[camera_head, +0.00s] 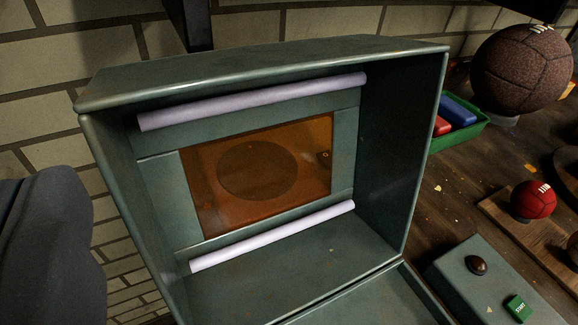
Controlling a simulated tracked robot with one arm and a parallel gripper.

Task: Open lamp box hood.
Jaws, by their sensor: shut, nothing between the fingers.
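The lamp box hood (262,60) is a worn grey-green metal shell in the middle of the view. It stands raised, with its hollow inside facing me. Inside it are two white lamp tubes (255,101) and an amber window (262,170) with a dark round shape behind it. The hood's lower edge meets the lamp box base (370,300), which is cut off at the bottom. A dark grey rounded part at the left edge appears to be my gripper (50,240). It is shut and empty, left of the hood with a visible gap.
A grey-green control box (475,270) with a dark knob and green start button sits at the lower right. A red ball (533,200) rests on a wooden board. A brown ball (521,69) and a green tray (460,137) are behind. A brick wall (50,85) stands behind the hood.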

